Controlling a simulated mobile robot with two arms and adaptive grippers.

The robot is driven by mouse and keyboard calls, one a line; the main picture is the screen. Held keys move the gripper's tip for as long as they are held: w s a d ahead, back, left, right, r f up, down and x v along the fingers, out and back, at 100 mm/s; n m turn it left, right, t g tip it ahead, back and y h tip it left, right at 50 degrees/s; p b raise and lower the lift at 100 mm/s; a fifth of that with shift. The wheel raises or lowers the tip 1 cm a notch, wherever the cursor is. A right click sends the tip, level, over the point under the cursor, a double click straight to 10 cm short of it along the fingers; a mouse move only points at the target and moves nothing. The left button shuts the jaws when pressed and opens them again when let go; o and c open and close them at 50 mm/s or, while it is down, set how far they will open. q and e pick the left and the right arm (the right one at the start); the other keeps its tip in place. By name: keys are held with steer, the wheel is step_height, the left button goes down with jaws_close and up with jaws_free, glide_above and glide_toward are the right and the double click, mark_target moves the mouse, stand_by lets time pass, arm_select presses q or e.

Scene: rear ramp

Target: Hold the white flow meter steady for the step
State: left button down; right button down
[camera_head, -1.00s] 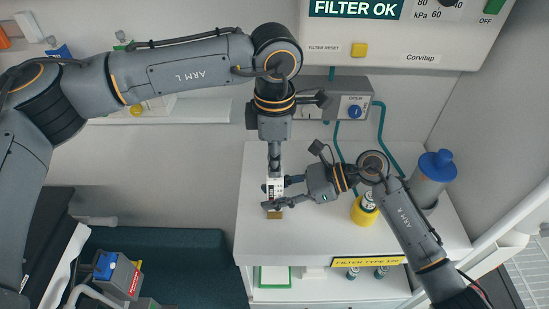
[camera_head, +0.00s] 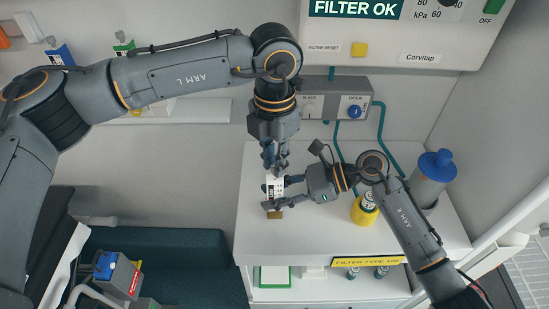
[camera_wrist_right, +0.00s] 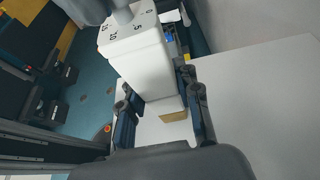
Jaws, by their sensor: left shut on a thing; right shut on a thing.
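The white flow meter (camera_head: 275,188) is upright over the white worktop in the head view, with dark print on its face. It also shows in the right wrist view (camera_wrist_right: 146,68), with numbers on its top around a grey stem (camera_wrist_right: 122,14). A brass-coloured piece (camera_head: 275,215) is at its lower end. My right gripper (camera_head: 279,194) is shut on the meter's body, one finger on each side. My left gripper (camera_head: 274,160) points down from above and is shut at the meter's top, on what looks like the grey stem. The exact contact is hidden.
A grey box with a blue knob (camera_head: 355,111) is on the wall behind. A yellow-based canister (camera_head: 364,210) and a blue-lidded jar (camera_head: 437,166) stand to the right on the worktop (camera_head: 320,235). The worktop's left part is clear.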

arm_select(q)
steer(key=shift+n, duration=0.3)
steer(key=c, duration=1.3)
jaws_free()
steer(key=shift+r, duration=0.1)
step_height(320, 180, up, 12)
steer(key=shift+f, duration=0.1)
arm_select(e)
steer(key=c, duration=0.9)
jaws_free()
